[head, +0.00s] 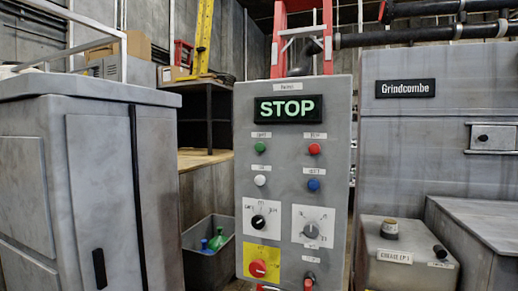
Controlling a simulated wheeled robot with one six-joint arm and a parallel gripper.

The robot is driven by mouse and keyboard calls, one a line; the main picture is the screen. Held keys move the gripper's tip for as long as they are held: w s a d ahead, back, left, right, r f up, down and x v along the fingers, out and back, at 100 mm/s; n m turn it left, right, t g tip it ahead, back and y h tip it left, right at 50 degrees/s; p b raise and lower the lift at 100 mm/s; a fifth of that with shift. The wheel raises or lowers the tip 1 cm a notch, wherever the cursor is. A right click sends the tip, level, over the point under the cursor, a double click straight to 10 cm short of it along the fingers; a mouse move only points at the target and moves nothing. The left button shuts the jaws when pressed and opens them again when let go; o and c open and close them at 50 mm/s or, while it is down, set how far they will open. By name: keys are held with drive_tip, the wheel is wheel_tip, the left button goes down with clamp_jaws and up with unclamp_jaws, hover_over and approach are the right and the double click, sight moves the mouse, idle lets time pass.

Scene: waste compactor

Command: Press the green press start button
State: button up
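A grey control panel (294,185) stands upright in the middle of the head view. Its green button (260,147) is at the upper left of the panel, below the lit STOP display (287,109). A small label sits just above the button, too small to read. A red button (314,149) is level with it on the right. A white button (260,180) and a blue button (313,184) are in the row below. My gripper is not in view, and nothing covers the green button.
Two rotary knobs and a large red button on yellow (258,268) sit lower on the panel. A grey cabinet (95,180) stands at left, a grey machine marked Grindcombe (420,155) at right. A bin with bottles (207,262) is low behind, left of the panel.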

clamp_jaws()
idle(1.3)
